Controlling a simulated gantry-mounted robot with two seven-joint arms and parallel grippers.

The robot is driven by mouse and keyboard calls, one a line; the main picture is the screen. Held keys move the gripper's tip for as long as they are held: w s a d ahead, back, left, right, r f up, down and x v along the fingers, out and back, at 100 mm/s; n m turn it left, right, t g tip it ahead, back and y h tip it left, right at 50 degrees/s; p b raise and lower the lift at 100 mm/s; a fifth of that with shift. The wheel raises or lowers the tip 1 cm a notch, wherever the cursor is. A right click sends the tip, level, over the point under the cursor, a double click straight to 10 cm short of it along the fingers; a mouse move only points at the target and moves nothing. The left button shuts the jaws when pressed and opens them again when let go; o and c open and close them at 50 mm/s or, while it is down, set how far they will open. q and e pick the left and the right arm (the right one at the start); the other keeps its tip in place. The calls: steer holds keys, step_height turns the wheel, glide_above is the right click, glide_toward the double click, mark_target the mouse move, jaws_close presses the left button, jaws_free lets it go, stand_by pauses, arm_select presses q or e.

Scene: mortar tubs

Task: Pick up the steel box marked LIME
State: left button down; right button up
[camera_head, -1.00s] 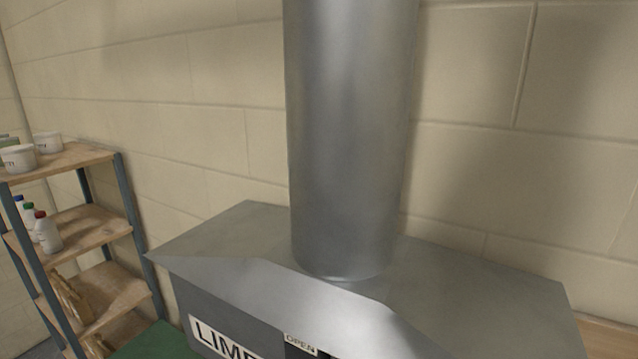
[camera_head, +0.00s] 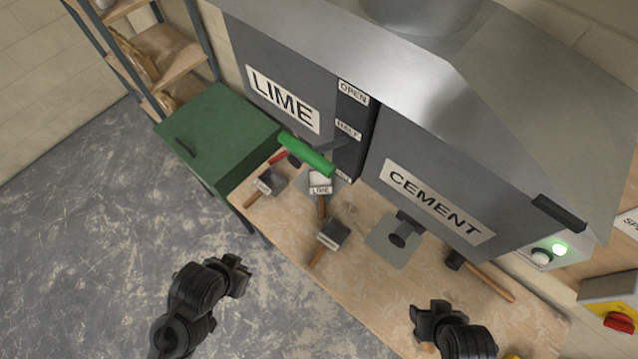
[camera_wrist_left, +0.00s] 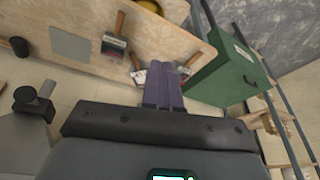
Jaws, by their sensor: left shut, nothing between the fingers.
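In the head view, a small steel box (camera_head: 319,178) with a LIME label and a wooden handle stands on the bench below the hopper's green lever. A similar box (camera_head: 270,181) to its left bears a label too small to read surely. A third box (camera_head: 334,234) lies nearer the front edge. My left gripper (camera_head: 240,270) is off the bench's front edge, left of the boxes and apart from them. Its closed, empty fingers show in the left wrist view (camera_wrist_left: 163,88), where handled boxes lie beyond them. My right gripper (camera_head: 430,320) is at the lower right; its jaws are unclear.
The grey hopper has LIME (camera_head: 284,98) and CEMENT (camera_head: 434,200) panels above the bench (camera_head: 375,300). A green lever (camera_head: 306,155) juts out. A green cabinet (camera_head: 225,130) stands left. A hammer (camera_head: 480,275) lies right. Open floor is at lower left.

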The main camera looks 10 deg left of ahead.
stand_by(0.3)
arm_select(q)
steer(key=c, duration=0.7)
jaws_free()
